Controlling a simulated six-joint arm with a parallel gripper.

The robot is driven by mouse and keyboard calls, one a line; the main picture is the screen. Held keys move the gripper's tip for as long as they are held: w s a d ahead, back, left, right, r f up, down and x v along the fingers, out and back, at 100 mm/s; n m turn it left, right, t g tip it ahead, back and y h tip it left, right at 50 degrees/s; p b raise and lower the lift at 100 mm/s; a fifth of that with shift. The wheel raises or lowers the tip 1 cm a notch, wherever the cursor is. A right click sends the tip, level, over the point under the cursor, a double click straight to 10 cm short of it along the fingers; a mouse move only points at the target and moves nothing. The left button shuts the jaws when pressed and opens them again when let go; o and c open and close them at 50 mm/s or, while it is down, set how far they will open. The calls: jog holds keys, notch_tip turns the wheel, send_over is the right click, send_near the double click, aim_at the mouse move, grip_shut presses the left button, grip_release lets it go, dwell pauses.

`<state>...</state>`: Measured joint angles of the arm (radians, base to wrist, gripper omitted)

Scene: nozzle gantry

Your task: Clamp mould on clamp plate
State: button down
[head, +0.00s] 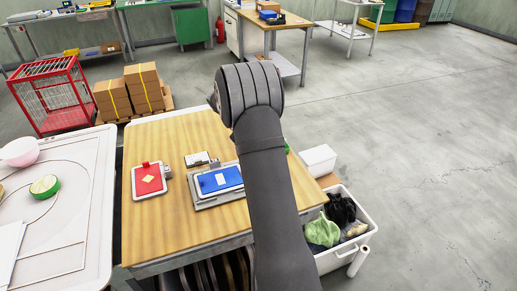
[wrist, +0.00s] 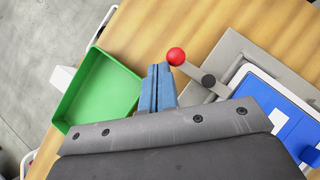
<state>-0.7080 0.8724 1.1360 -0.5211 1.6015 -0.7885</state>
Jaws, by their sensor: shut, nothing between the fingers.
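The mould appears as a blue slab with white markings (wrist: 280,116) lying on the grey clamp plate (wrist: 232,47) in the wrist view. In the head view the blue slab (head: 228,177) sits on the grey plate (head: 205,204), partly hidden by my arm. A clamp lever with a red ball knob (wrist: 175,56) reaches from a pivot beside the slab out past the plate's edge. My gripper (wrist: 160,70) has its blue fingers shut and empty, just left of the red knob. Contact with the knob cannot be told. In the head view my arm hides the gripper.
A green tray (wrist: 100,92) lies left of my fingers. A red plate with a yellow diamond (head: 149,180) and a small white item (head: 196,158) are on the wooden table (head: 165,230). A white bin (head: 365,228) with cloths stands right of the table.

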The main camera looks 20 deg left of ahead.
dwell(0.4)
jog(key=shift+w+a+r, duration=0.1)
jog(key=shift+w+a, duration=0.25)
jog(key=shift+a, duration=0.15)
jog(key=w+a, duration=0.1)
jog(key=a+r, duration=0.1)
jog(key=a, duration=0.1)
jog(key=shift+w+r, duration=0.2)
jog(key=shift+w, duration=0.2)
jog(key=w+a+r, duration=0.3)
jog(key=a+r, duration=0.1)
jog(key=r, duration=0.3)
jog(key=shift+a, duration=0.35)
jog(key=shift+s+f, duration=0.1)
jog(key=shift+f, duration=0.05)
jog(key=s+d+f, duration=0.1)
jog(key=f, duration=0.1)
jog(key=s+d+f, duration=0.1)
jog(key=d+f, duration=0.1)
jog(key=f, duration=0.1)
jog(key=s+d+f, duration=0.1)
jog(key=d+f, duration=0.1)
jog(key=shift+s+d+f, duration=0.15)
jog(key=shift+d+f, duration=0.1)
jog(key=shift+f, duration=0.05)
jog(key=shift+s+d+f, duration=0.1)
jog(key=shift+s+d, duration=0.25)
jog(key=shift+d, duration=0.25)
